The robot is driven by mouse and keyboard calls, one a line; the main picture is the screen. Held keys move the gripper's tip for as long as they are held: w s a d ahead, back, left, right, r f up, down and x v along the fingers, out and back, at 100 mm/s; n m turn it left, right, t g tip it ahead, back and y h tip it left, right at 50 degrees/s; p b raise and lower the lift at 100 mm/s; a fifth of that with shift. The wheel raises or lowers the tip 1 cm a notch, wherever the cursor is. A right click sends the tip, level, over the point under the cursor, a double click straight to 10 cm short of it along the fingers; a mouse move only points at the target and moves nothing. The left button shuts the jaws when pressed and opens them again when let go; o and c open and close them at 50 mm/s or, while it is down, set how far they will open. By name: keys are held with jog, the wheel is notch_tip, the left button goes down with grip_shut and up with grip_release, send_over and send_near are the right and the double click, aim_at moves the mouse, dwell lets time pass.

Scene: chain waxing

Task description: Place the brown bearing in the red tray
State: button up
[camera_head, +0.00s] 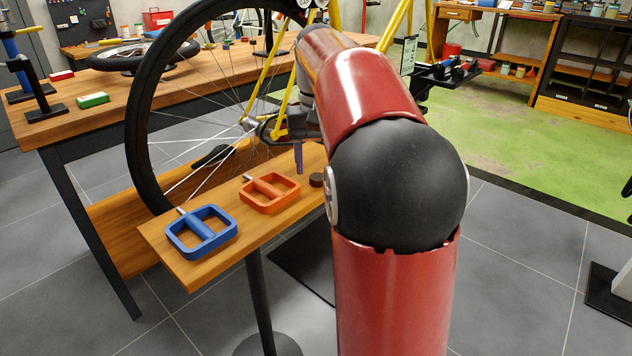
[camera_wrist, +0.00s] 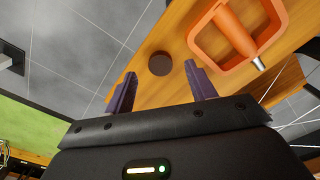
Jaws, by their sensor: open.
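The brown bearing (camera_head: 317,180) is a small dark round disc on the narrow wooden shelf (camera_head: 180,268), near its right end. In the wrist view, the bearing (camera_wrist: 160,64) lies just beyond and between my two purple fingertips. My gripper (camera_wrist: 161,75) is open, with nothing between its fingers. In the head view, my gripper (camera_head: 298,158) shows as a purple finger above the shelf, just left of the bearing. I cannot make out a red tray in either view.
An orange pedal (camera_head: 284,201) and a blue pedal (camera_head: 232,226) lie left of the bearing; the orange pedal (camera_wrist: 196,40) is close to my right finger in the wrist view. A spoked wheel (camera_head: 137,120) and yellow bike frame stand behind. Green and red boxes sit on the workbench.

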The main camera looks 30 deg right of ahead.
aim_at(315, 179)
notch_tip(315, 179, down, 3)
jog(key=shift+r, duration=0.2)
jog(key=c, duration=1.2)
jog(key=shift+o, duration=0.2)
jog(key=shift+r, duration=0.1)
